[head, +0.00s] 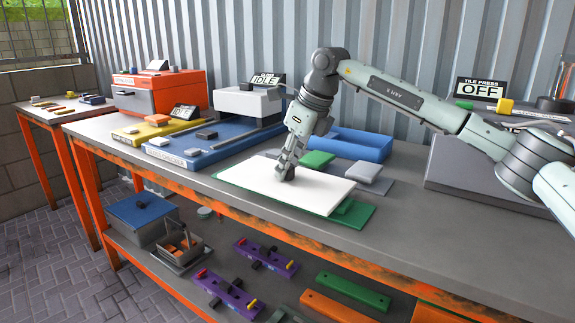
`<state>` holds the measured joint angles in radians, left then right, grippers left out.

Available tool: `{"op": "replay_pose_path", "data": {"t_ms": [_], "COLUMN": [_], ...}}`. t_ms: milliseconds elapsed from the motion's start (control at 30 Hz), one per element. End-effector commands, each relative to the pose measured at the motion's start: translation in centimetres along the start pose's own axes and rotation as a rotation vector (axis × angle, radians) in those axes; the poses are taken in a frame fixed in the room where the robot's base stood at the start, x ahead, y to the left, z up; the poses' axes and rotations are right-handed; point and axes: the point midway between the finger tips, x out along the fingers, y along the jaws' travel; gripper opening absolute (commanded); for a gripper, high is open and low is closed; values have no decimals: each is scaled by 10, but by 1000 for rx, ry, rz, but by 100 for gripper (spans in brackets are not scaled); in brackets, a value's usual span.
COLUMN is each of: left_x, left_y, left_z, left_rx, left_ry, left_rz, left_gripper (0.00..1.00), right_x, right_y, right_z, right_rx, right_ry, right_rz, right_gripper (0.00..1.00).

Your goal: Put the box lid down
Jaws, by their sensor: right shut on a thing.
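A flat white panel (315,192), which I take to be the box lid, is level over a green board (359,218) on the workbench. My right gripper (285,173) points down at the panel's middle and is shut on it, with its fingertips at the top face. The exact grip point is hidden by the fingers. Green edges show from under the panel at the front and right. I cannot tell whether the panel touches the green board or hangs just above it. My left gripper is not in view.
An open blue tray (358,146) and a grey block (364,171) are behind the panel. A blue machine base (213,153) stands left, an orange box (145,95) farther left. The tile press base (460,172) is right. The bench's front strip (255,208) is clear.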

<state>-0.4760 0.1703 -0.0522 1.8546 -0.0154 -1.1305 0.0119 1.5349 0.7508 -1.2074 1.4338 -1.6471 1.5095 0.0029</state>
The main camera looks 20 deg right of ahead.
Motion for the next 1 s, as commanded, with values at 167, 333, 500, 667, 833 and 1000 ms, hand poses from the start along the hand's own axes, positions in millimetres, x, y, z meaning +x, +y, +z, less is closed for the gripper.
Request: {"op": "replay_pose_path", "data": {"t_ms": [167,333,500,667,833,1000], "left_x": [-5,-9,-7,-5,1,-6], "left_y": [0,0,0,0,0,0], "left_z": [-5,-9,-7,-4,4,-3], "left_rx": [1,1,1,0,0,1], "left_ry": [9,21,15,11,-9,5], "left_rz": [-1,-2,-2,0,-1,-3], "left_gripper": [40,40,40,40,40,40], "right_x": [2,2,2,-4,-32,-70], "right_y": [0,0,0,0,-1,0], "right_z": [-1,-1,-1,1,1,1], "right_rx": [0,0,0,0,0,0], "right_ry": [0,0,0,-1,-3,-3], "right_rz": [0,0,0,-1,-3,-2], "right_gripper": [28,42,42,42,42,42]}}
